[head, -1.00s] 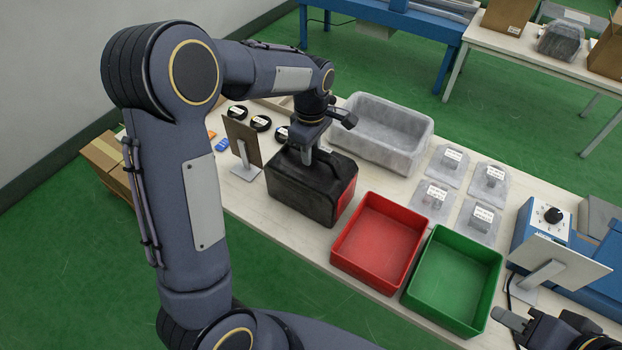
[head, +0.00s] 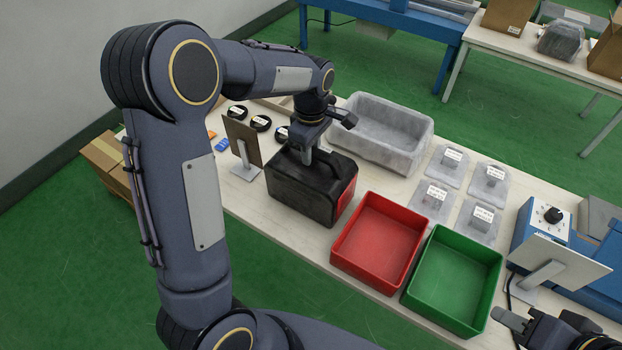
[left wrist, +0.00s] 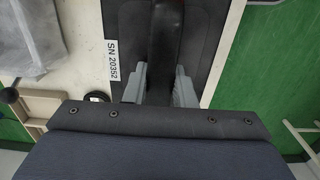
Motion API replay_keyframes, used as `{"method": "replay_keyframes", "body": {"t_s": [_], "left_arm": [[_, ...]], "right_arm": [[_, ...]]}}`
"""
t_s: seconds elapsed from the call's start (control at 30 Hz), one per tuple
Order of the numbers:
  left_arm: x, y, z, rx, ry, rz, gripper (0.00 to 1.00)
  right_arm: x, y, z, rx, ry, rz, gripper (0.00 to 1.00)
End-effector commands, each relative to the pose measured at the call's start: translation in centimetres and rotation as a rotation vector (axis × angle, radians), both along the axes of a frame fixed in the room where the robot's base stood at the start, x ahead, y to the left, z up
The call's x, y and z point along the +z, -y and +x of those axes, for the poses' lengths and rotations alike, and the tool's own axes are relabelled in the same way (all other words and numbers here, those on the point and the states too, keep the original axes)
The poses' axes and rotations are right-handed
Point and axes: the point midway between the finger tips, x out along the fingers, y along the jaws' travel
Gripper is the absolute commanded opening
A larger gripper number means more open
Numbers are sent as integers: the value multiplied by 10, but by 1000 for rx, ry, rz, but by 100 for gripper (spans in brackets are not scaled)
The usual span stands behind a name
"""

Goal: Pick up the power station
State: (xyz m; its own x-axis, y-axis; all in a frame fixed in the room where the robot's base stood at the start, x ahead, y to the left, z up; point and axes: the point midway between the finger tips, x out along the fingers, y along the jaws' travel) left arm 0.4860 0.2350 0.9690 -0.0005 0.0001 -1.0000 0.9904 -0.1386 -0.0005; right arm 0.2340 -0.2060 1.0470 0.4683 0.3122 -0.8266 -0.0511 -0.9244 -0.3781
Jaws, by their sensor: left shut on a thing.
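The power station (head: 305,193) is a dark, boxy unit with a handle on top and a red patch on its right side. It stands on the light table, left of the red bin. My left gripper (head: 308,158) is above it with its fingers down at the handle. In the left wrist view the two grey fingers (left wrist: 160,85) are shut on the dark handle (left wrist: 165,45), one on each side. A white label reading SN 20352 (left wrist: 112,62) shows beside it. My right gripper (head: 515,322) is at the lower right, partly cut off; its jaw opening is unclear.
A red bin (head: 340,258) and a green bin (head: 420,295) stand right of the power station. A grey tub (head: 425,150) is close behind it. An upright brown panel on a stand (head: 243,145) is close on its left. Several bagged, labelled parts (head: 437,195) lie to the right.

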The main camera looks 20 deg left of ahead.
Motion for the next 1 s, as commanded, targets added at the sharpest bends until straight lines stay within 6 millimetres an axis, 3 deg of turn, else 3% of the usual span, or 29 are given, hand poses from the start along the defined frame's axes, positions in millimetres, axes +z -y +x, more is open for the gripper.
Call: {"method": "replay_keyframes", "body": {"t_s": [0.63, 1.0], "left_arm": [[7, 0, 3, 0, 11, -2, 0], [38, 1, 5, 0, 12, -3, 0]], "right_arm": [[1, 0, 0, 0, 0, 0, 36], [0, 0, 0, 0, 0, 0, 36]]}}
